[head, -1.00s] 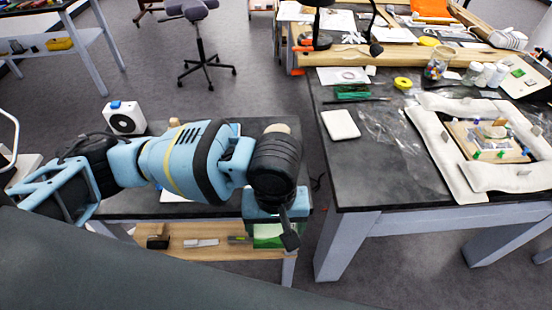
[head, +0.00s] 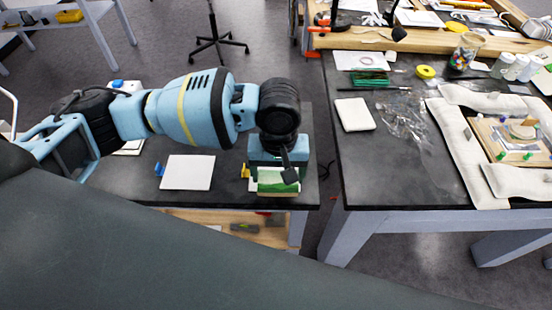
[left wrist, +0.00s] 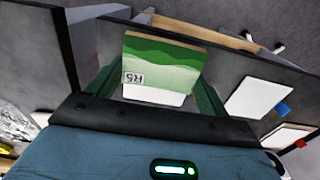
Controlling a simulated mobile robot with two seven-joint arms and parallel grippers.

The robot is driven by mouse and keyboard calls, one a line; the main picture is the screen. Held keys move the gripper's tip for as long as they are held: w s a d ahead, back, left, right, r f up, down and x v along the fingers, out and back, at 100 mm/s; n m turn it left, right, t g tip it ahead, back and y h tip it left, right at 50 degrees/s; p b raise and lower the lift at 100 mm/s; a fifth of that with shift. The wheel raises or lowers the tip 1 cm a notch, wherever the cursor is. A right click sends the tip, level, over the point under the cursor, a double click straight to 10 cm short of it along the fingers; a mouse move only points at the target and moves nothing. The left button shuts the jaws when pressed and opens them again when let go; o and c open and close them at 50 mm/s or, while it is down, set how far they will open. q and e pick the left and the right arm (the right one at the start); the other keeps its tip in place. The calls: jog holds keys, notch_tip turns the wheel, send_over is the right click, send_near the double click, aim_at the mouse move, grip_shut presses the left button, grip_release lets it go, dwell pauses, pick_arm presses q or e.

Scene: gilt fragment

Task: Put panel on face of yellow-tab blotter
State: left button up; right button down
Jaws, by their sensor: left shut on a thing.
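My left gripper (head: 279,180) is shut on the green painted panel (head: 278,187), at the right end of the dark left table. In the left wrist view the panel (left wrist: 165,64) shows wavy green bands and an "R5" label, between the two fingers (left wrist: 155,85). A yellow tab (head: 246,171) shows just left of the gripper. Its blotter is mostly hidden; a white strip (left wrist: 152,95) shows below the panel. I cannot tell whether panel and blotter touch. The right gripper is not in view.
A white blotter (head: 187,172) with a blue tab lies left of the gripper. Another blotter with a red tab (left wrist: 300,142) shows in the wrist view. A gap separates this table from the right table (head: 400,180), which holds a white pad (head: 355,114) and padded bolsters.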

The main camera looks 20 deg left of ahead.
pick_arm(q)
jog(key=shift+w+a+f+b, duration=0.1)
jog(key=shift+w+a, duration=0.25)
jog(key=shift+w, duration=0.45)
jog(key=shift+w+a+f+b, duration=0.1)
jog(key=shift+w+a, duration=0.3)
jog(key=shift+w, duration=0.45)
jog(key=shift+w+a+f+b, duration=0.1)
jog(key=shift+w+a, duration=0.25)
jog(key=shift+w, duration=0.45)
jog(key=f, duration=0.2)
jog(key=shift+w+a+f, duration=0.2)
jog(key=shift+w+f, duration=0.15)
jog(key=shift+w, duration=0.05)
jog(key=shift+f, duration=0.45)
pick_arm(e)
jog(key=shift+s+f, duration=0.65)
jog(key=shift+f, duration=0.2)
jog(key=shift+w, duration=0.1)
pick_arm(q)
jog(key=o, duration=1)
jog(key=shift+o, duration=0.2)
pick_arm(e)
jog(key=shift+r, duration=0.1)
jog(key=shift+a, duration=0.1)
